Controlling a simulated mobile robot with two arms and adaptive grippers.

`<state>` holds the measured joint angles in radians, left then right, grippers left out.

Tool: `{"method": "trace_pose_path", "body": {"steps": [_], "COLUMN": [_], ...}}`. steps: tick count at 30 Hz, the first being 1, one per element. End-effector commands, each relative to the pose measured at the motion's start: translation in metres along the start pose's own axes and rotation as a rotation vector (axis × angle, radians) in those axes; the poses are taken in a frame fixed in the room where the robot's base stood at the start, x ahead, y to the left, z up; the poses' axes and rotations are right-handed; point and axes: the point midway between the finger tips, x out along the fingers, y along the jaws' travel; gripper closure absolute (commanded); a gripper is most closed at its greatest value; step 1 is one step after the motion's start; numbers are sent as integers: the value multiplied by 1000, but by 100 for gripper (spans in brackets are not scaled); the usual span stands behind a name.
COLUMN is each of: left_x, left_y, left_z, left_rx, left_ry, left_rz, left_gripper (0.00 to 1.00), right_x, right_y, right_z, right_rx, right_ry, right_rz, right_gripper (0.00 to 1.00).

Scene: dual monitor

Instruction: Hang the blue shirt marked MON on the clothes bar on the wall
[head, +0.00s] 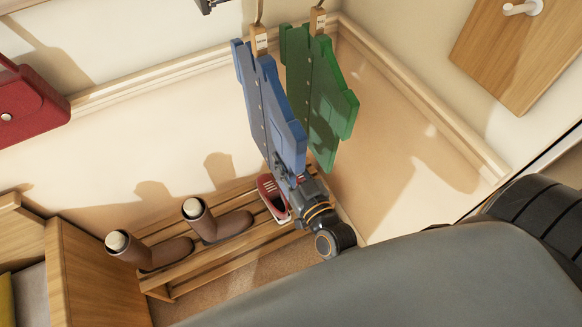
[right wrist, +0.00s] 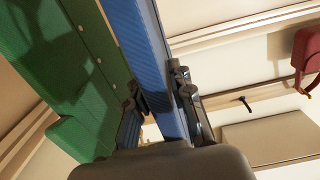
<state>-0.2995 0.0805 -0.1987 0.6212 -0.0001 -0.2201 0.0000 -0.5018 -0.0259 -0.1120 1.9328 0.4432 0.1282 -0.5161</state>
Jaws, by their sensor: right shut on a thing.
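The blue shirt (head: 268,105) hangs upright in the head view from a hanger with a small wooden tag (head: 259,40); the tag's lettering is too small to read. A hook rises from its top, and the bar is out of the picture. My right gripper (head: 285,172) is at the shirt's lower edge, shut on it. In the right wrist view the blue shirt (right wrist: 158,75) runs between the two fingers (right wrist: 162,115). A green shirt (head: 318,95) hangs close to its right, also large in the right wrist view (right wrist: 65,75). My left gripper is not in view.
A shoe rack (head: 235,255) below holds brown boots (head: 215,222) and a red shoe (head: 270,195). A red bag (head: 28,105) is at the far left. A wooden board with a white peg (head: 515,55) is at the upper right.

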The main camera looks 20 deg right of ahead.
Motion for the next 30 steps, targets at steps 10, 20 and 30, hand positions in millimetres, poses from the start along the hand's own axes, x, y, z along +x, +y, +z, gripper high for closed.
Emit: {"method": "trace_pose_path", "body": {"steps": [10, 20, 30], "left_x": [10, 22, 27], "left_y": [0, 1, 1], "left_z": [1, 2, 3], "left_rx": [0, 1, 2], "left_ry": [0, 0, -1], "left_rz": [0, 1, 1], "left_gripper": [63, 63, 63], "right_x": [29, 46, 46], "right_y": [0, 0, 0], "right_z": [-1, 9, 18], "right_rx": [1, 0, 1], "right_ry": [5, 1, 3], "right_rz": [1, 0, 0], "right_gripper": [100, 100, 100]}}
